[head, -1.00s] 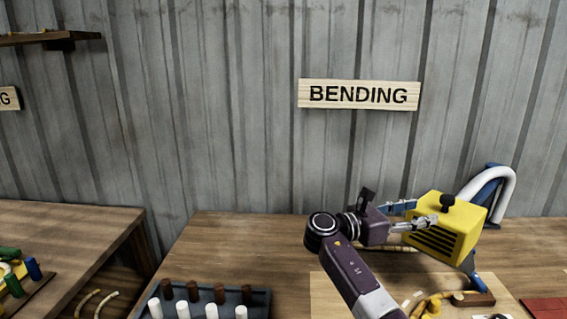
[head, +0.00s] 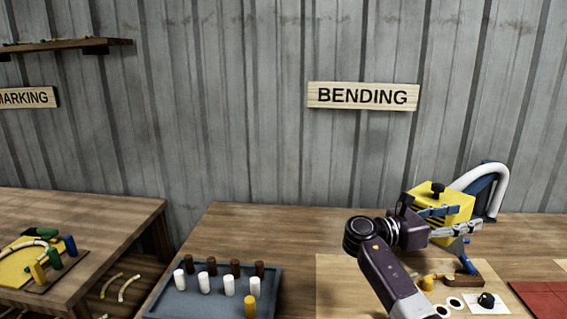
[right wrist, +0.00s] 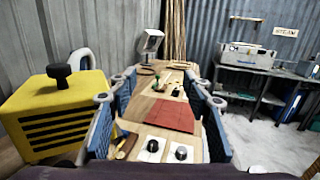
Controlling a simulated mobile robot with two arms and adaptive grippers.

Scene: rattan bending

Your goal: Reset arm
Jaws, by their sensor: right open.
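My right gripper (head: 462,220) is at the right of the head view, above the bending table (head: 290,228). It is open, with nothing between its fingers. It overlaps the front of a yellow box with a black knob (head: 421,201); contact cannot be told from the head view. In the right wrist view the open blue finger pads of my right gripper (right wrist: 163,110) stand wide apart, with the yellow box (right wrist: 58,118) to their left. My left gripper is not in view.
A blue-grey tray (head: 215,300) holds white, brown and yellow pegs. A white curved tube (head: 505,190) stands behind the box. A red mat (head: 543,300) lies at the right. Another table (head: 100,207) is at the left. A BENDING sign (head: 362,96) hangs on the wall.

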